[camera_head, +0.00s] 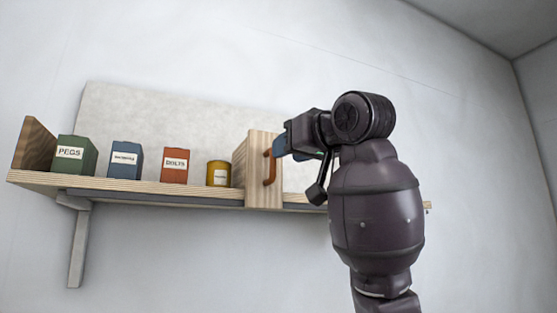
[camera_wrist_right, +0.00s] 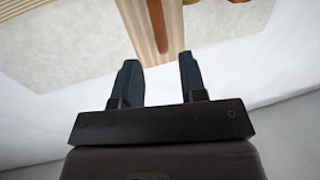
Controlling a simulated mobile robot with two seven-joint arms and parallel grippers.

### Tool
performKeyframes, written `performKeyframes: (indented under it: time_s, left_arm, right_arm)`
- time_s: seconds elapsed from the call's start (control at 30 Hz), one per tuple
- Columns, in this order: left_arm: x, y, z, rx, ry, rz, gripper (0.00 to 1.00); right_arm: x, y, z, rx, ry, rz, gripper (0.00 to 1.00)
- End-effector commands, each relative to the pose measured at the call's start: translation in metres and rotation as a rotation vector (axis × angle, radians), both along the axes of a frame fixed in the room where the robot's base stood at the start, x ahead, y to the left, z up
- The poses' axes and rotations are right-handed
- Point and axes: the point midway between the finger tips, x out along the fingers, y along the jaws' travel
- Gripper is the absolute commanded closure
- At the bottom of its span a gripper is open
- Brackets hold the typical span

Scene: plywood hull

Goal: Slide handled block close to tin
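The handled block (camera_head: 264,170) is a pale striped wooden block standing upright on the shelf, with an orange-brown handle (camera_head: 269,167) on its front. My right gripper (camera_head: 279,146) is at the upper part of the handle. In the right wrist view the gripper (camera_wrist_right: 158,60) has its two dark blue fingers spread, with the handle (camera_wrist_right: 157,25) lined up between them at the tips, not visibly clamped. The block (camera_wrist_right: 136,22) also shows there. My left gripper is out of view.
The plywood shelf (camera_head: 150,188) also holds a red bolts box (camera_head: 175,166), a blue box (camera_head: 125,160) and a green pegs box (camera_head: 75,156) to the left. A wooden end board (camera_head: 35,145) closes the left end. My right arm covers the shelf's right part.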

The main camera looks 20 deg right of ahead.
Motion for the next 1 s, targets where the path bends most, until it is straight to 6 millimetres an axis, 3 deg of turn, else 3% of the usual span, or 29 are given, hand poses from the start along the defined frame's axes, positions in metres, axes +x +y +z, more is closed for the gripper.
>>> performKeyframes:
  time_s: [0.2, 0.4, 1.0]
  left_arm:
    - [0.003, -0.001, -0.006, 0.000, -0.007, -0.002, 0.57]
    - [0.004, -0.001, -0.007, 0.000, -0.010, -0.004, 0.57]
    - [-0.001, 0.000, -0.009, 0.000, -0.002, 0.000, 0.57]
  right_arm:
    - [-0.033, -0.009, 0.000, 0.001, -0.002, 0.001, 0.61]
    - [-0.047, -0.013, 0.000, 0.000, 0.000, 0.000, 0.61]
    - [-0.048, -0.013, 0.000, 0.000, 0.000, 0.001, 0.61]
